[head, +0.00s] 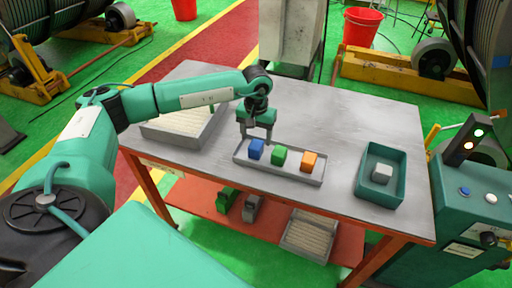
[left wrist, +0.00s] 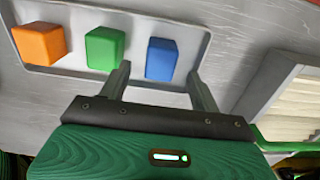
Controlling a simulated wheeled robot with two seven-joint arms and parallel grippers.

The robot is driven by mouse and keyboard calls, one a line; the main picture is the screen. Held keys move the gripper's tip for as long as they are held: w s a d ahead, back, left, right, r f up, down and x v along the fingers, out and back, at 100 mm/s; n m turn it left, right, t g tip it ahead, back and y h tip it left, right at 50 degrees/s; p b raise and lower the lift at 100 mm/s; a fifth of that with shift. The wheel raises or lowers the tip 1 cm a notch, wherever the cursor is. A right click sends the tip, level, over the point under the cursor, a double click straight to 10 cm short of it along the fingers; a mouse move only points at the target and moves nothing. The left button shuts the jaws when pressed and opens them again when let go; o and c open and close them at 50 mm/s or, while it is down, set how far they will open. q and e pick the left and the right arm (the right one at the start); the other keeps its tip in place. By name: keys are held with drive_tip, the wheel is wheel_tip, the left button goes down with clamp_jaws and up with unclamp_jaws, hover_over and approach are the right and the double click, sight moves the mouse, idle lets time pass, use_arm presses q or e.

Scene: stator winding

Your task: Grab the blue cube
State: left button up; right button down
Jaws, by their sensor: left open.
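A blue cube (head: 256,149) lies at the left end of a shallow grey tray (head: 297,172) on the table. My left gripper (head: 256,132) is over that end of the tray, right by the blue cube. In the left wrist view, the blue cube (left wrist: 161,59) shows between and beyond the two fingers of the open left gripper (left wrist: 158,78). I cannot tell whether the fingers touch it. My right gripper is in neither view.
A green cube (head: 279,156) and an orange cube (head: 308,162) share the tray. A teal bin (head: 366,189) holding a pale cube (head: 382,173) stands at the right. A larger grey tray (head: 168,139) is left. The table (head: 340,112) is clear behind.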

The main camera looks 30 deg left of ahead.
sight(256, 144)
use_arm(q)
drive_tip(key=shift+f+p, duration=0.3)
drive_tip(key=shift+f, duration=1.35)
drive_tip(key=shift+c, duration=0.2)
drive_tip(key=c, duration=1.1)
drive_tip(key=shift+o, duration=0.2)
drive_tip(key=shift+r, duration=0.15)
